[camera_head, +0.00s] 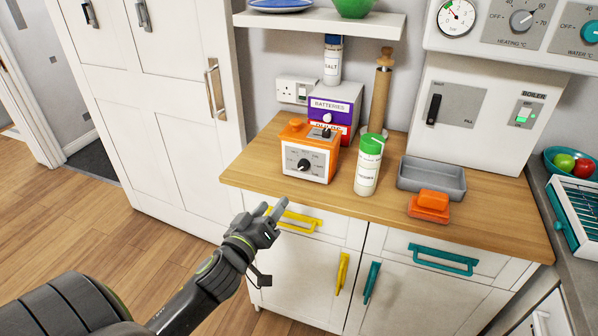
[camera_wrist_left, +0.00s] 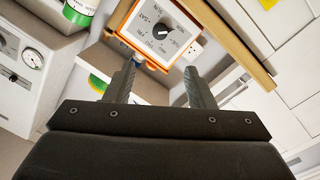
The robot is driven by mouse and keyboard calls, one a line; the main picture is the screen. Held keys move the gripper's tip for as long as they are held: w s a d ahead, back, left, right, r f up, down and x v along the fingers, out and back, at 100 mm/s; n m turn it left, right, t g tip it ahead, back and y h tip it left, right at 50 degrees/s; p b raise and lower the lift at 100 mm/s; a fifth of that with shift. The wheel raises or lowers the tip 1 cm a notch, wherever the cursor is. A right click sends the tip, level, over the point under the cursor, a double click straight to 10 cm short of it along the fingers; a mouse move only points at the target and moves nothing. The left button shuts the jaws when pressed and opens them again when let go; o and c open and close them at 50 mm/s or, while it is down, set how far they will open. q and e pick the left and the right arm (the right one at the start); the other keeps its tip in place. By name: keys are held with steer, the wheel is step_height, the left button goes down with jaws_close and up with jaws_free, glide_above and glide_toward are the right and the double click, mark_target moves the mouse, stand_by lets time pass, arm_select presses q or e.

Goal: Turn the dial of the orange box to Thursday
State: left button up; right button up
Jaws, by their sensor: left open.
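The orange box (camera_head: 309,134) stands on the wooden counter near its left end. Its white front plate carries a black dial (camera_head: 303,164) with day labels around it; the labels are too small in the head view to read surely. In the left wrist view the dial (camera_wrist_left: 160,32) shows on the tilted face of the orange box (camera_wrist_left: 124,14), with "SAT" legible to one side. My left gripper (camera_head: 272,210) is open and empty, in front of and below the counter edge, apart from the box. Its two fingers (camera_wrist_left: 157,85) stand spread below the dial in the wrist view. My right gripper is not in view.
A green-lidded jar (camera_head: 368,165) stands right of the orange box. A grey tray (camera_head: 431,178) and orange block (camera_head: 430,204) lie farther right. A yellow drawer handle (camera_head: 299,217) is near my left gripper.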

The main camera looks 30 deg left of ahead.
mark_target(302, 167)
arm_select(q)
steer(key=w, duration=0.4)
steer(key=w+a+p, duration=0.1)
steer(key=w, duration=0.4)
steer(key=w+a+p, duration=0.1)
steer(key=w, duration=0.3)
steer(key=shift+w+a, duration=0.1)
steer(key=shift+w, duration=0.2)
steer(key=shift+w+a, duration=0.1)
steer(key=shift+w, duration=0.65)
steer(key=c, duration=1)
steer(key=shift+o, duration=0.2)
steer(key=shift+p, duration=0.35)
